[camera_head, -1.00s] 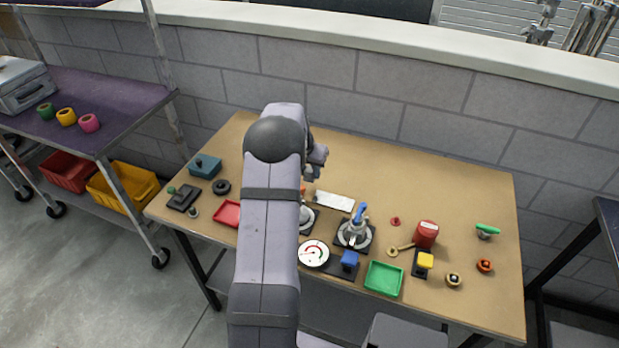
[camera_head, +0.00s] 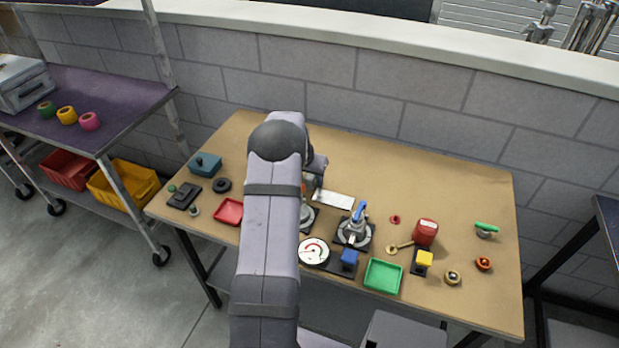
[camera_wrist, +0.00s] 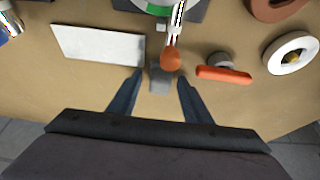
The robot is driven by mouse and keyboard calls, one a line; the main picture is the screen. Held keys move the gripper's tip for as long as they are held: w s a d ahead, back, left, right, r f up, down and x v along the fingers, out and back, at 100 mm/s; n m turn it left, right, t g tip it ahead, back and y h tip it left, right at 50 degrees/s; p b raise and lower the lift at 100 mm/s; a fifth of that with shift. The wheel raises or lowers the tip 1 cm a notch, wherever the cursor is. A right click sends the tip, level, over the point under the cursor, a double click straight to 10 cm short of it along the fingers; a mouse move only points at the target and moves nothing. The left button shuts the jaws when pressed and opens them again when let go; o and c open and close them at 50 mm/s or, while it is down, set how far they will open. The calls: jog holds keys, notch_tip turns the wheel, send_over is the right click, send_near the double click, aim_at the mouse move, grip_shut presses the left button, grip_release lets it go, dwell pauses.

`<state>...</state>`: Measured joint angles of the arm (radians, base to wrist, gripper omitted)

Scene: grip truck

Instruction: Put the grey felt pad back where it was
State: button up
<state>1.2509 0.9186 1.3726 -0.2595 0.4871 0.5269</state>
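The grey felt pad (camera_wrist: 160,82) is a small grey square in the wrist view, lying between the tips of my gripper (camera_wrist: 160,76). Both dark fingers are spread, with a gap showing on each side of the pad. The pad's far edge is close to the orange tip of a clamp handle (camera_wrist: 171,57). I cannot tell how high the fingertips are above the table. In the head view my arm hides most of the gripper, and the pad is not visible there.
A white plate (camera_wrist: 98,45) lies left of the fingers in the wrist view. A lying orange handle (camera_wrist: 223,73) is close on the right, with a white ring (camera_wrist: 291,53) beyond. In the head view, a blue-handled clamp (camera_head: 354,229) and a green tray (camera_head: 383,276) stand right of my arm.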

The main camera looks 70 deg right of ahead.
jog(key=shift+r, duration=0.1)
jog(key=shift+a+r, duration=0.2)
jog(key=shift+r, duration=0.5)
jog(key=b+v, duration=0.2)
jog(key=v, duration=0.8)
jog(key=shift+a+r, duration=0.2)
jog(key=shift+r, duration=0.15)
